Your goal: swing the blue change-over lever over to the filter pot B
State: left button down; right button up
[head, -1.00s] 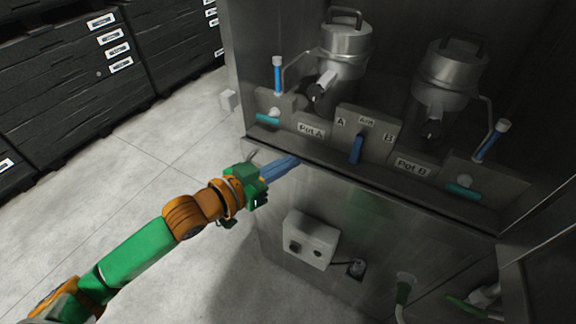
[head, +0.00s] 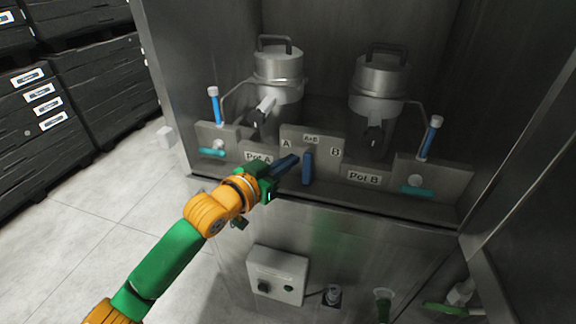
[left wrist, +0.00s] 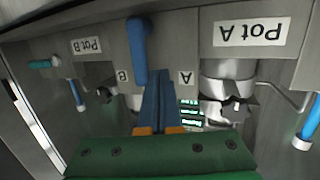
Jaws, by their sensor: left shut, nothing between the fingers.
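The blue change-over lever (head: 307,168) hangs roughly straight down on the middle plate, between the A and B marks and below the A+B label. It also shows in the left wrist view (left wrist: 138,50), where the picture is upside down. My left gripper (head: 293,160) is shut and empty, its blue fingers just beside the lever on the Pot A side. In the left wrist view its fingertips (left wrist: 158,88) lie close by the lever; I cannot tell whether they touch. Filter pot B (head: 378,95) stands at the right, pot A (head: 279,80) at the left. My right gripper is not in view.
Teal handles sit at the left (head: 212,152) and right (head: 416,191) of the ledge, by blue tubes with white caps. A steel cabinet wall (head: 500,130) closes the right side. A grey switch box (head: 276,275) sits below. Black crates (head: 85,85) stand at the far left.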

pick_arm(q)
jog(key=shift+s+d+p, duration=0.2)
jog(key=shift+d+p, duration=0.2)
jog(key=shift+d, duration=0.45)
dwell(0.3)
jog(key=shift+s+d, duration=0.1)
jog(key=shift+d, duration=0.4)
jog(key=shift+s+d+f, duration=0.15)
jog(key=shift+s+d, duration=0.1)
jog(key=shift+d, duration=0.4)
jog(key=shift+s+d+f, duration=0.15)
jog(key=shift+s+d, duration=0.1)
jog(key=shift+d, duration=0.4)
dwell(0.8)
jog(key=shift+r+p, duration=0.1)
jog(key=shift+p, duration=0.25)
jog(key=shift+r+p, duration=0.3)
jog(key=shift+p, duration=0.2)
jog(key=shift+a+f, duration=0.1)
